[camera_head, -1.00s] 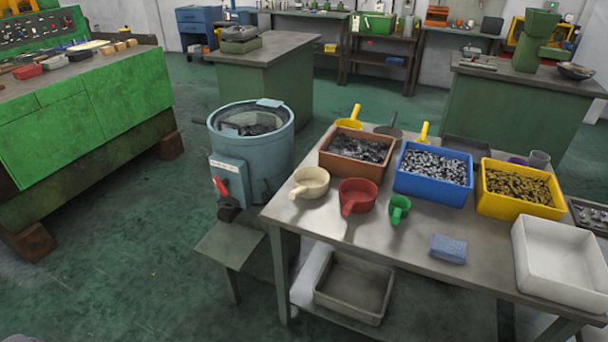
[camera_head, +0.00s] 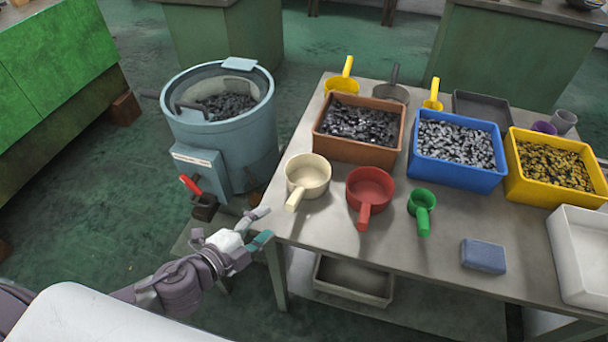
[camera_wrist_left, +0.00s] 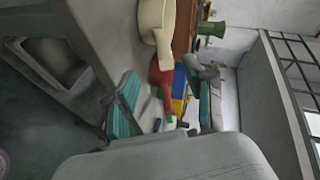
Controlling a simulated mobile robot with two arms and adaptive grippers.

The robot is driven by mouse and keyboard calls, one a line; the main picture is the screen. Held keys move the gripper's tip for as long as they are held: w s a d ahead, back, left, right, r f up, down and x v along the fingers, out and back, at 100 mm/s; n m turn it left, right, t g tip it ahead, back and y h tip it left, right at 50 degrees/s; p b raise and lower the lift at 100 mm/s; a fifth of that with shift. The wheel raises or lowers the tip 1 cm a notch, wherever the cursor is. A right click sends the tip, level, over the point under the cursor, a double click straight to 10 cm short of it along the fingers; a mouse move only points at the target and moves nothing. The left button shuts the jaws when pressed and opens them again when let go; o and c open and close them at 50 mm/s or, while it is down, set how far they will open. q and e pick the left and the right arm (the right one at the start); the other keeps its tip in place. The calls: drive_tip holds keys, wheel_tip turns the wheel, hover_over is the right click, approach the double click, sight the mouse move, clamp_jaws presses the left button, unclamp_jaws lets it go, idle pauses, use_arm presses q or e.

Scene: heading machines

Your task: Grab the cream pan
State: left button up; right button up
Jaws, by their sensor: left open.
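The cream pan (camera_head: 308,174) is a round, empty pan with a short handle. It sits upright near the table's left edge, its handle pointing to the front left. It also shows in the left wrist view (camera_wrist_left: 155,22), at the top. My left gripper (camera_head: 262,227) is open and empty at the table's left front corner, short of the pan's handle and apart from it. In the left wrist view its teal-padded fingers (camera_wrist_left: 160,98) are spread, with the red pan seen between them. My right gripper is not in view.
A red pan (camera_head: 369,188) and a green scoop (camera_head: 422,205) stand right of the cream pan. Brown (camera_head: 352,150), blue (camera_head: 455,173) and yellow (camera_head: 560,190) bins of parts stand behind. A blue-grey drum machine (camera_head: 222,135) is left of the table. A blue block (camera_head: 483,256) lies at front.

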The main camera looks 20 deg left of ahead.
sight(294, 199)
use_arm(q)
drive_tip(key=p+x, duration=0.1)
drive_tip(key=x, duration=0.4)
drive_tip(key=shift+w+d, duration=0.1)
drive_tip(key=shift+w, duration=0.25)
drive_tip(key=shift+w+f, duration=0.1)
drive_tip(key=shift+w, duration=0.1)
drive_tip(key=shift+w+d, duration=0.2)
drive_tip(key=shift+w, duration=0.05)
drive_tip(key=x, duration=0.2)
drive_tip(key=p+x, duration=0.1)
drive_tip(key=shift+w+d, duration=0.25)
drive_tip(key=shift+w, duration=0.1)
drive_tip(key=shift+w+d+f, duration=0.1)
drive_tip(key=shift+w+d, duration=0.1)
drive_tip(key=shift+w, duration=0.25)
drive_tip(key=shift+s, duration=0.1)
drive_tip(key=shift+c, duration=0.9)
clamp_jaws()
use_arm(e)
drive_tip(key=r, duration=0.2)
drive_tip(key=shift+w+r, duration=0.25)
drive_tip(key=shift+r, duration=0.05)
